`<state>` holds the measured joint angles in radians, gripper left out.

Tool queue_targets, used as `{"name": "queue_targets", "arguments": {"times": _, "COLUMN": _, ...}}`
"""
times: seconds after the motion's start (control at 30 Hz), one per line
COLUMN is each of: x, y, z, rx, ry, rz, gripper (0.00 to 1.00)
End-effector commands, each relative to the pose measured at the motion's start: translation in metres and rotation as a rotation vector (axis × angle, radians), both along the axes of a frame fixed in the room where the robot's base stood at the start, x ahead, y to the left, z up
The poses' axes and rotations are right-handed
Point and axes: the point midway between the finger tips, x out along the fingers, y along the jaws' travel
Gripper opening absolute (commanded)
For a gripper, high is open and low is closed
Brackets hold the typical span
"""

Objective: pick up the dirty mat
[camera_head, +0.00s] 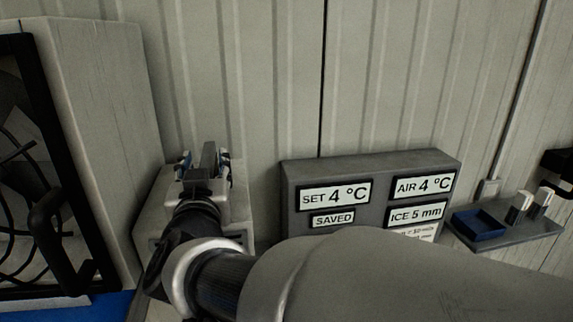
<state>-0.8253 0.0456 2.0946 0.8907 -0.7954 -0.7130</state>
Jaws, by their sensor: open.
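No thing that I can clearly tell is a dirty mat shows in the head view. My gripper (205,163) is at the left of centre, at the end of my dark arm, in front of a pale block-like housing (238,195). Its fingers are apart, and I see nothing held between them. My arm hides much of the lower middle of the view, including the lower part of the housing.
A grey display box (380,170) reads SET 4 °C and AIR 4 °C. Right of it, a shelf (540,229) holds a blue tray (478,224) and small pale-topped containers (520,207). At left stands a cabinet (105,130) with a black-framed opening, above a blue surface (85,309).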

Motion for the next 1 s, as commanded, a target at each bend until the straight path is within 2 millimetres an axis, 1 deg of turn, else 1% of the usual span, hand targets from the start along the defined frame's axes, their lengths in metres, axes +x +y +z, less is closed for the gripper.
{"name": "queue_targets", "arguments": {"times": 0.13, "x": 0.0004, "y": -0.0002, "z": -0.0006, "rx": -0.001, "ry": 0.001, "rz": -0.001, "gripper": 0.43}}
{"name": "queue_targets", "arguments": {"times": 0.7, "x": 0.0006, "y": -0.0003, "z": -0.0006, "rx": -0.001, "ry": 0.001, "rz": 0.0, "gripper": 0.06}}
{"name": "queue_targets", "arguments": {"times": 0.8, "x": 0.0006, "y": -0.0003, "z": -0.0006, "rx": -0.001, "ry": 0.001, "rz": 0.0, "gripper": 0.0}}
{"name": "queue_targets", "arguments": {"times": 1.0, "x": 0.0006, "y": -0.0003, "z": -0.0006, "rx": -0.001, "ry": 0.001, "rz": 0.0, "gripper": 0.0}}
